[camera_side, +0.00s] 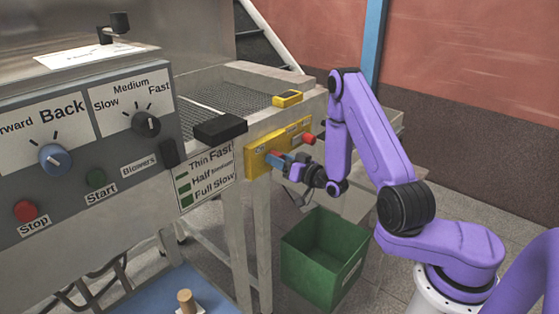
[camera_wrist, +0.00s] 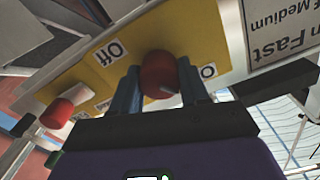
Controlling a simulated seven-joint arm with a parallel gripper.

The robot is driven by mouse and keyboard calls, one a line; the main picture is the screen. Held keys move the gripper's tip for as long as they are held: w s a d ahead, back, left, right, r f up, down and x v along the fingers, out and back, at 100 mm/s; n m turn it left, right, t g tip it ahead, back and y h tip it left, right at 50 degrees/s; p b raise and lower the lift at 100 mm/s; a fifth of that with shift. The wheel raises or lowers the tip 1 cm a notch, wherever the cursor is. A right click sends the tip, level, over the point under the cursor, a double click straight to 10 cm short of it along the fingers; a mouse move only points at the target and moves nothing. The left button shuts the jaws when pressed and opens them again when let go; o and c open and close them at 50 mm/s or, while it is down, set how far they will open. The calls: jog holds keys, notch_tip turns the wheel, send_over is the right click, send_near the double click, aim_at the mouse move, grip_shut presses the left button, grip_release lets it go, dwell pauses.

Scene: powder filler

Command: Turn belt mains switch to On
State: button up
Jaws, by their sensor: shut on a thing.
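The switch is a red rotary knob (camera_wrist: 158,73) on a yellow panel (camera_wrist: 205,33), with an "Off" label (camera_wrist: 108,52) to its left and a partly hidden label starting with "O" (camera_wrist: 208,71) to its right. My gripper (camera_wrist: 160,86) is shut on this knob, with one blue finger on each side. In the side view my gripper (camera_side: 279,161) is at the left part of the yellow panel (camera_side: 256,160) and mostly hides the knob.
A second red knob (camera_wrist: 57,113) is on the same panel, beside my gripper; it also shows in the side view (camera_side: 308,139). A black block (camera_side: 220,129) and a yellow item (camera_side: 287,98) are above. A green bin (camera_side: 325,258) stands below.

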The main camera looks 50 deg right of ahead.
jog(key=m, duration=1.2)
jog(key=shift+s+f+m, duration=0.1)
jog(key=shift+m, duration=2.1)
jog(key=o, duration=1)
jog(key=shift+o, duration=0.2)
jog(key=s, duration=1.7)
jog(key=shift+s, duration=0.2)
